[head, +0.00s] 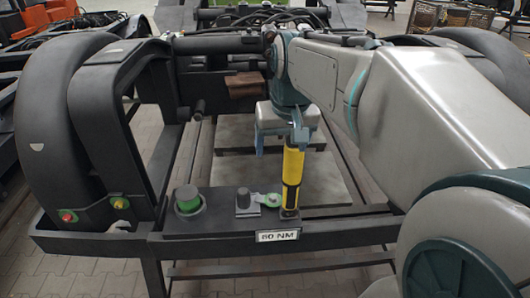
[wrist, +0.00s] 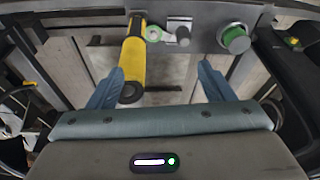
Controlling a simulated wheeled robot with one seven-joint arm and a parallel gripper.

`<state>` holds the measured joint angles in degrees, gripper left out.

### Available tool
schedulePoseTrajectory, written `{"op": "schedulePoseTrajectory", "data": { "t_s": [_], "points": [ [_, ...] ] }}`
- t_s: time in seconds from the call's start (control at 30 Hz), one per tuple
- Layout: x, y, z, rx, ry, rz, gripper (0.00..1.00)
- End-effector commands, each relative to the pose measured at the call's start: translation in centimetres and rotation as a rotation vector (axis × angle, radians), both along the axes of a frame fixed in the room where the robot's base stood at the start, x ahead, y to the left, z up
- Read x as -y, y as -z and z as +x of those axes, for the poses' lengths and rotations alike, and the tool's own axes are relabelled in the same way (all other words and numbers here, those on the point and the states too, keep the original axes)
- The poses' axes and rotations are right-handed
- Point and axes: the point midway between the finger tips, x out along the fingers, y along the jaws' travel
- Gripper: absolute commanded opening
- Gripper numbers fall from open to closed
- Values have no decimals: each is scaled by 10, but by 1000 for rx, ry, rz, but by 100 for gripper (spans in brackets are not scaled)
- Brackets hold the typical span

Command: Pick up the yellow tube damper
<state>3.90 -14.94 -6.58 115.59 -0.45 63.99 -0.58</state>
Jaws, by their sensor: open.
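The yellow tube damper (head: 292,168) stands about upright on the dark shelf (head: 222,207), above the "80 NM" label. It is yellow with black bands near its lower end. My gripper (head: 279,150) is open and points down at the damper's upper part, which the near finger partly hides. In the wrist view, the damper (wrist: 134,62) shows its dark round end toward me. It lies between the spread blue fingers of my gripper (wrist: 161,70), close beside the left one and well apart from the right one. I cannot tell whether the left finger touches it.
Left of the damper on the shelf are a green-ringed fitting (head: 265,199), a grey knob (head: 243,198) and a green button (head: 188,200). A large black wheel arch (head: 50,120) stands at the left. Dark frame bars (head: 220,42) cross behind my gripper.

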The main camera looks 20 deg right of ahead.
Motion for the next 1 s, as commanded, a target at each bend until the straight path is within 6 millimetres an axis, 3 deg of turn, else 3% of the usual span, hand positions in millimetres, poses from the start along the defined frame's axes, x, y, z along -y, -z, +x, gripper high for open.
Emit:
{"op": "schedulePoseTrajectory", "data": {
  "t_s": [0.03,0.1,0.2,0.33,0.47,0.8,1.0],
  "points": [
    [13,-22,14,1,28,-3,75],
    [28,-41,28,0,57,-6,75],
    [45,-61,42,0,89,-13,75],
    [56,-72,51,-1,110,-18,75],
    [59,-61,57,-3,114,-19,75],
    [63,-1,72,-4,112,-20,75],
    [65,11,74,-2,112,-19,75]
  ]
}}
